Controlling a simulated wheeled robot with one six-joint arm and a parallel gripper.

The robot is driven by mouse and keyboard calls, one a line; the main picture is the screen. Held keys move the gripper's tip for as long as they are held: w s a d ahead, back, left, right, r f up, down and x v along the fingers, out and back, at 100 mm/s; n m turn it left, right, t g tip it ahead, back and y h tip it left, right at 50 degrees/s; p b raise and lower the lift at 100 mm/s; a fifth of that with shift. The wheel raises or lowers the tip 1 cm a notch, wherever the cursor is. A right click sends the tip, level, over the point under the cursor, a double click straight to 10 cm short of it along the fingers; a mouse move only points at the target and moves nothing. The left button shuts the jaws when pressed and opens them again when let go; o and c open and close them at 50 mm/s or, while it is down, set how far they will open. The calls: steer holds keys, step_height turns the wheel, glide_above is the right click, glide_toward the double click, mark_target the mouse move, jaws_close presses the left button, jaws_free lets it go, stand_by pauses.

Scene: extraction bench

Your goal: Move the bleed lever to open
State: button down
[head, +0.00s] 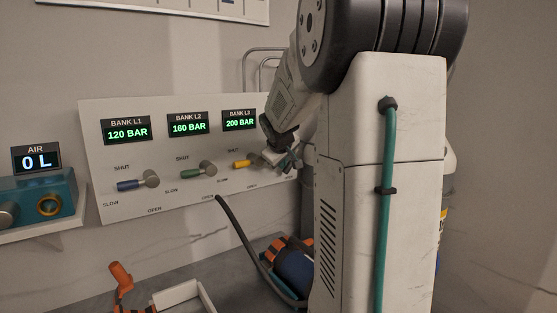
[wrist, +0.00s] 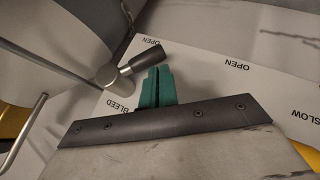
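The bleed lever (wrist: 145,57) shows in the wrist view, with a dark handle on a metal hub (wrist: 113,79) beside the BLEED label. Its handle slants up and right, with its tip beside an OPEN label (wrist: 151,41). My gripper (wrist: 157,86) has green fingers close together, with nothing visible between them. They are just right of and below the handle; I cannot tell whether they touch it. In the head view my gripper (head: 285,158) is at the panel's right end, and the bleed lever cannot be made out there.
The white panel (head: 205,197) carries blue (head: 130,185), green (head: 190,174) and yellow (head: 242,164) levers, under displays reading 120, 160 and 200 BAR. An AIR display (head: 37,159) reads 0 L. A dark hose (head: 235,222) and a blue-orange object (head: 292,262) lie below.

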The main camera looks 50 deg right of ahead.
mark_target(288, 171)
steer(key=shift+s+d+f, duration=0.1)
steer(key=shift+d+f, duration=0.15)
steer(key=shift+f, duration=0.4)
steer(key=shift+d+f, duration=0.2)
steer(key=shift+f, duration=0.45)
steer(key=shift+s+d+f, duration=0.2)
steer(key=shift+d+f, duration=0.45)
steer(key=shift+f, duration=0.1)
steer(key=shift+d+f, duration=0.1)
steer(key=shift+d, duration=0.05)
stand_by(0.6)
